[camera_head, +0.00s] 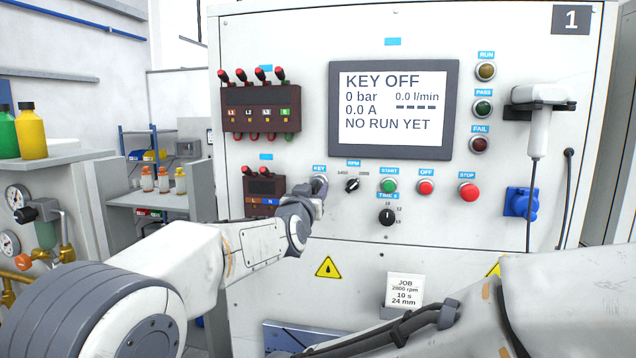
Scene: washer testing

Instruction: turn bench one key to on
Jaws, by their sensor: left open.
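The bench one panel (290,50) is a white cabinet front with a "1" plate at its top right. Its screen (394,108) reads KEY OFF, 0 bar, 0.0 l/min, 0.0 A, NO RUN YET. The key switch sits just under the blue KEY label (319,169), at the left of the control row. My left gripper (320,186) is open with its fingertips at the key. The fingers hide most of the key, and I cannot tell whether they touch it. My right arm crosses the lower right; I cannot make out its gripper.
Right of the key are the RPM knob (352,185), green START button (389,186), red OFF button (425,188), red STOP button (468,191) and TIME knob (387,217). A terminal block (262,109) with red plugs is above left. A white handheld tool (540,110) hangs at right.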

